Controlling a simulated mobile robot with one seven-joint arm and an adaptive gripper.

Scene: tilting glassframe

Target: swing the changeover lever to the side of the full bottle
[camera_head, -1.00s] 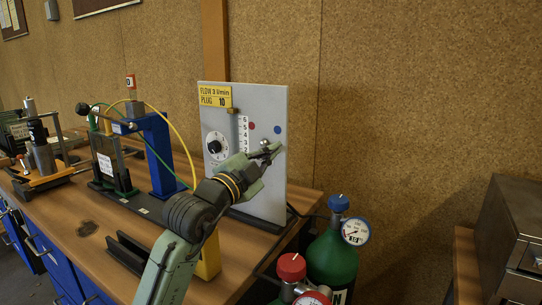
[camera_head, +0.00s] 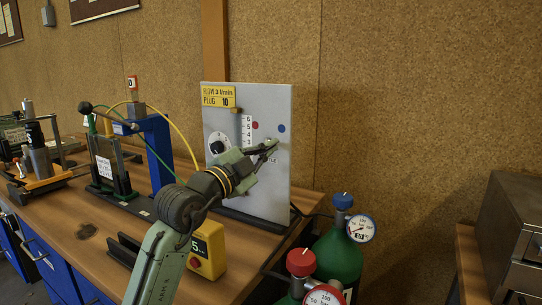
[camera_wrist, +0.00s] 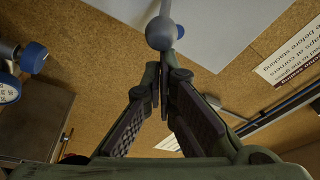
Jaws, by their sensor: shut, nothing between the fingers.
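The upright grey panel (camera_head: 222,120) carries a red dot (camera_head: 255,126) and a blue dot (camera_head: 281,129). The changeover lever's grey round knob (camera_wrist: 160,33) shows in the wrist view just beyond my fingertips. In the head view the lever is mostly hidden by my gripper (camera_head: 272,148), which is at the panel below the dots. My gripper (camera_wrist: 165,75) is shut and empty; whether it touches the knob I cannot tell. A green bottle with a blue cap (camera_head: 342,201) and gauge (camera_head: 361,228) stands right of the bench. A red-capped bottle (camera_head: 301,262) with a gauge (camera_head: 325,295) is nearer.
Left of the panel on the bench are a blue frame (camera_head: 158,150) with yellow and green hoses, a glass holder (camera_head: 106,165) and a yellow box (camera_head: 209,250). A metal cabinet (camera_head: 512,240) stands at the right. The cork wall is behind.

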